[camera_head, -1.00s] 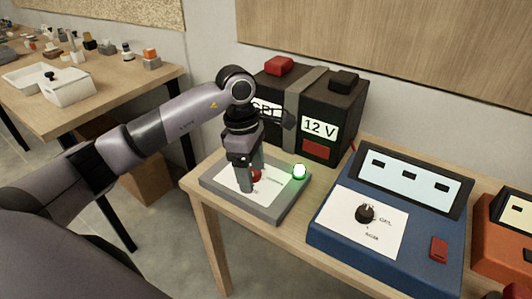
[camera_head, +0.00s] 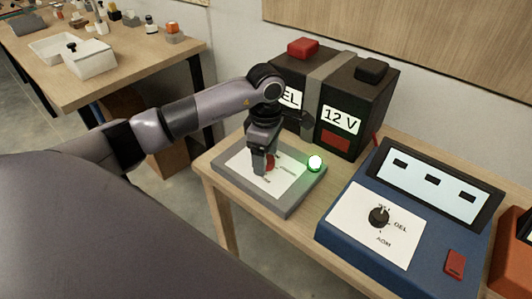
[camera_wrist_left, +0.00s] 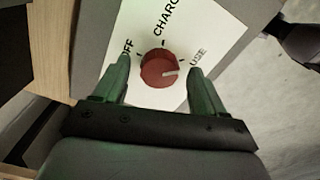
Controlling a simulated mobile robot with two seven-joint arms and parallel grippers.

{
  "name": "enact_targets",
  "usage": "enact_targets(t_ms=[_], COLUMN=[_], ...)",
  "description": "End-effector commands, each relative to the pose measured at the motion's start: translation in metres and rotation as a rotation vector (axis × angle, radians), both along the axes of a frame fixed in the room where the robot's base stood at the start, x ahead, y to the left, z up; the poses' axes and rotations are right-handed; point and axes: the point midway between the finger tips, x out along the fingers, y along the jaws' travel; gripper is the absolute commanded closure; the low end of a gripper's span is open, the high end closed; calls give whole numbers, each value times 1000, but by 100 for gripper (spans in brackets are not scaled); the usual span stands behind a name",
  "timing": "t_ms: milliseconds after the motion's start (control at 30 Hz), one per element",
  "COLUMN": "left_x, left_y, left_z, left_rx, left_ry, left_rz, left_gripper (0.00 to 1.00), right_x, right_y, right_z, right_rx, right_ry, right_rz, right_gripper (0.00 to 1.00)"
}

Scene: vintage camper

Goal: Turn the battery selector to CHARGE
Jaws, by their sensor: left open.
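The battery selector is a red round knob (camera_wrist_left: 160,70) on a white plate (camera_wrist_left: 215,22) marked OFF, CHARGE and USE. In the head view the knob (camera_head: 270,162) is partly hidden by my left gripper (camera_head: 264,168), which points down over the grey selector panel (camera_head: 283,207). My left gripper is open, with one finger on each side of the knob. In the wrist view there is a visible gap between each finger and the knob. My right gripper is not in view.
A green-white lamp (camera_head: 315,163) glows at the panel's right corner. A black 12 V battery (camera_head: 355,105) stands close behind the gripper. A blue charger (camera_head: 345,250) with a black dial stands to the right. Another table (camera_head: 120,75) with small items is at the back left.

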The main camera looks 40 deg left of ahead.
Motion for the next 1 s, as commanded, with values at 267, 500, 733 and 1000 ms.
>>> enact_targets(t_ms=[267, 500, 733, 1000], left_x=[0, 0, 0, 0], left_y=[0, 0, 0, 1], left_z=[0, 0, 0, 0], left_rx=[-1, -1, -1, 1], left_ry=[0, 0, 1, 0], left_rz=[0, 1, 43, 210], left_gripper=[52, 85, 85, 85], right_x=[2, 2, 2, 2], right_y=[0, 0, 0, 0], right_z=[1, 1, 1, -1], right_rx=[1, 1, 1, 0], right_ry=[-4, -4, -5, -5], right_rz=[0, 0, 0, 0], right_gripper=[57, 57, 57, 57])
